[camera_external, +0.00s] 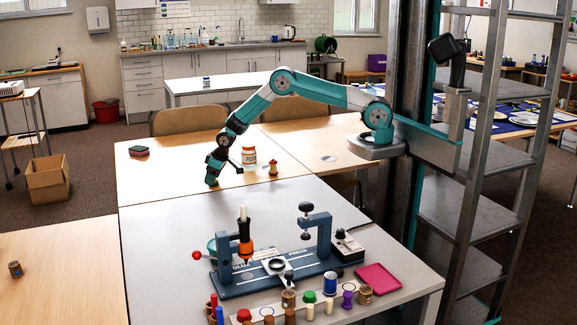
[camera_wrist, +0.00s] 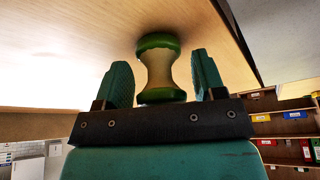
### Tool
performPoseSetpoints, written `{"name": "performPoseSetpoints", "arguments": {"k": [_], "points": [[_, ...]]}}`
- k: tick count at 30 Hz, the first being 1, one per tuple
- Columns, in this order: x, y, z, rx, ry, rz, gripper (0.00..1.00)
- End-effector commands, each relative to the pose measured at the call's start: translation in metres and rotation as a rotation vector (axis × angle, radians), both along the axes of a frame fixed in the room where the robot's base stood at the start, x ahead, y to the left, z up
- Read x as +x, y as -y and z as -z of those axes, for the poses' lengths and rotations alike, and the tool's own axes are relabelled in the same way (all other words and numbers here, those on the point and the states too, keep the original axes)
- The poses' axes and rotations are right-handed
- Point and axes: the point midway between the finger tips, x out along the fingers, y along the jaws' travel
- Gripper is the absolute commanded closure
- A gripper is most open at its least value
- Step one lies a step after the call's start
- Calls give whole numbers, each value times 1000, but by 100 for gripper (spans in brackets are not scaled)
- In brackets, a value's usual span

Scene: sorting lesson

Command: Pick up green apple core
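The green apple core (camera_wrist: 160,68), with green ends and a pale narrow waist, shows in the wrist view against the light wooden tabletop (camera_wrist: 60,60). My gripper (camera_wrist: 161,60) is open, with one teal finger on each side of the core and a visible gap on both sides. In the external view my gripper (camera_external: 212,179) is low at the front edge of the back wooden table (camera_external: 315,150). I cannot make out the core there, as my gripper seems to hide it.
A jar labelled PEGS (camera_external: 249,157) and a small wooden peg (camera_external: 273,168) stand just right of my gripper. A blue glue press (camera_external: 275,278) and several small pieces fill the near grey table (camera_external: 155,235). A red and green block (camera_external: 139,151) lies left.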

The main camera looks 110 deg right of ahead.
Motion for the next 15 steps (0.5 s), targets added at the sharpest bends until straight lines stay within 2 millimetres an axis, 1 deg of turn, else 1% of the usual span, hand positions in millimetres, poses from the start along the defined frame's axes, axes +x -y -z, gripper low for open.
{"name": "performPoseSetpoints", "arguments": {"k": [1,2,3,5,15], "points": [[0,0,0,0,0,0,48],[0,0,0,0,0,0,55],[0,0,0,0,0,0,64],[0,0,0,0,0,0,78],[0,0,-3,-1,1,0,78]]}}
